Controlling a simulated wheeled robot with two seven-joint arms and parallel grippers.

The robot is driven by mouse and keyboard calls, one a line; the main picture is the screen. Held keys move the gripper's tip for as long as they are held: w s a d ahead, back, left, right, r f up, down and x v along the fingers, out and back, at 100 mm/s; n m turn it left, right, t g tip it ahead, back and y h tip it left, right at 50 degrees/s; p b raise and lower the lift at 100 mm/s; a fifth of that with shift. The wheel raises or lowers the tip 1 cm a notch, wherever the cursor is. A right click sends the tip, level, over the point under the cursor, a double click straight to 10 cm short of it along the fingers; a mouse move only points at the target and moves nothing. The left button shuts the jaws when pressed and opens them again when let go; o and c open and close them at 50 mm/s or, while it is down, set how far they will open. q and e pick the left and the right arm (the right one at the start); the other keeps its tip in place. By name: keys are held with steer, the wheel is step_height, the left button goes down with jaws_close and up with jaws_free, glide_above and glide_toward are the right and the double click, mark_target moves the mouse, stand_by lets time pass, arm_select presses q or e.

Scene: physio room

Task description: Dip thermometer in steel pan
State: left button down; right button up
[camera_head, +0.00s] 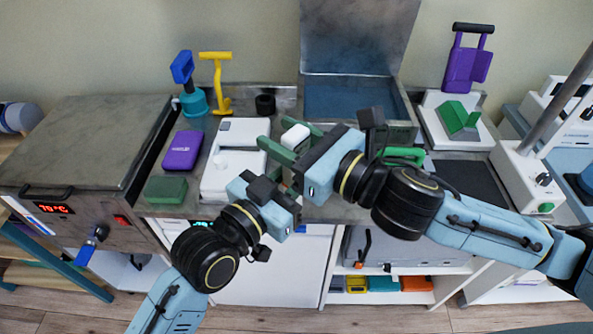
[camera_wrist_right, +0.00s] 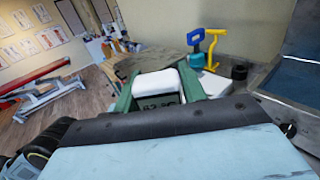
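A white thermometer (camera_head: 295,135) with a dark digital display sits between the green fingers of my right gripper (camera_head: 286,139). The right wrist view shows the thermometer (camera_wrist_right: 166,84) close up with a finger on each side; its probe is hidden. It is held above the counter, in front of the steel pan. The steel pan (camera_head: 401,97) is at the back of the counter, its lid (camera_head: 357,36) standing up behind it and blue liquid inside. My left gripper (camera_head: 284,193) is low at the counter's front, below the right one; its fingers are largely hidden.
A closed steel tank (camera_head: 80,140) with a red display is at left. A white device (camera_head: 229,185), purple box (camera_head: 183,151) and green box (camera_head: 166,190) lie on the counter. Blue and yellow tools (camera_head: 218,85) and a black ring (camera_head: 265,104) stand left of the pan.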

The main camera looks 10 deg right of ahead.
steer(key=o, duration=0.4)
steer(key=shift+o, duration=0.2)
